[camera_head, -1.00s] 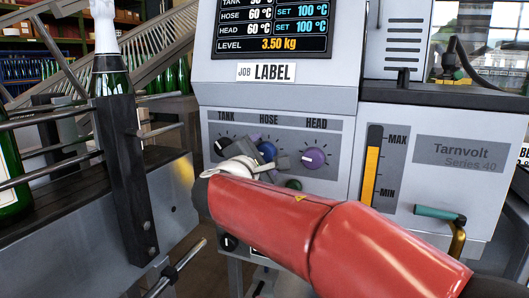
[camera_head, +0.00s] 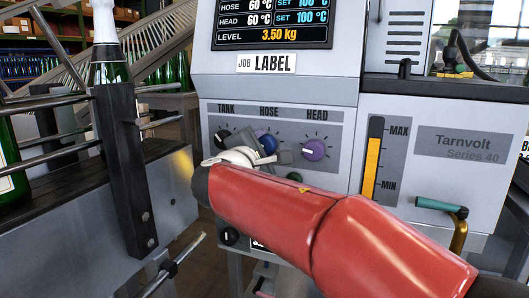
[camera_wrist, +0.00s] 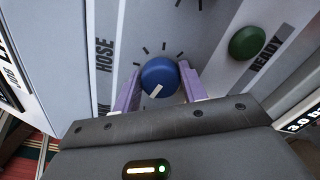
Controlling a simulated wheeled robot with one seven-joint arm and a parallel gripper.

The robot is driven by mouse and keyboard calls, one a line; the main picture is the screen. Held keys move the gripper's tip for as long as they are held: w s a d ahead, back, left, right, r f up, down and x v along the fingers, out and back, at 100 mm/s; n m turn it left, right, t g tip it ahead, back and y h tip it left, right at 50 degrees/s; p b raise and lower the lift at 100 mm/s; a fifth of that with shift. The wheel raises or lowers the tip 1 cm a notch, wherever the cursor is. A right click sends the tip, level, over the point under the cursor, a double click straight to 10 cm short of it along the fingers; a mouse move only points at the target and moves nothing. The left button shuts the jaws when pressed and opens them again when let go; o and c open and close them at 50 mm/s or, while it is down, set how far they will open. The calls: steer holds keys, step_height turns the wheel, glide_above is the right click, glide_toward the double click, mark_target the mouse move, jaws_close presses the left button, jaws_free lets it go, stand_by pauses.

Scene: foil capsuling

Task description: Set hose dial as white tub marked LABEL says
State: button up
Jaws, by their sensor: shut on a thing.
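The blue hose dial (camera_head: 267,141) sits under the HOSE mark on the grey machine panel, between the black tank dial (camera_head: 222,138) and the purple head dial (camera_head: 314,150). My gripper is shut on the blue dial (camera_wrist: 159,77), with one purple finger on each side of it, in the wrist view (camera_wrist: 160,88). A pale pointer line shows on the dial's face, with scale ticks around it. In the head view my red arm reaches in from the lower right and my gripper (camera_head: 262,157) partly hides the dial. No white tub is in view.
The display (camera_head: 272,22) reads hose 60 °C, set 100 °C, level 3.50 kg. A JOB LABEL plate (camera_head: 267,63) is below it. A green READY button (camera_wrist: 248,42) is near the dial. A conveyor with rails and bottles (camera_head: 106,60) stands at left.

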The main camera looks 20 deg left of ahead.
steer(key=m+b, duration=0.1)
steer(key=b, duration=0.1)
steer(key=m+b, duration=0.2)
steer(key=b, duration=0.1)
steer(key=shift+f+m, duration=0.3)
steer(key=shift+f, duration=0.1)
steer(key=m+b, duration=0.3)
steer(key=shift+r, duration=0.15)
steer(key=o, duration=1)
steer(key=shift+r, duration=0.1)
steer(key=s, duration=0.5)
steer(key=s+b, duration=0.1)
steer(key=s, duration=0.1)
steer(key=shift+s+a, duration=0.25)
steer(key=shift+s, duration=0.15)
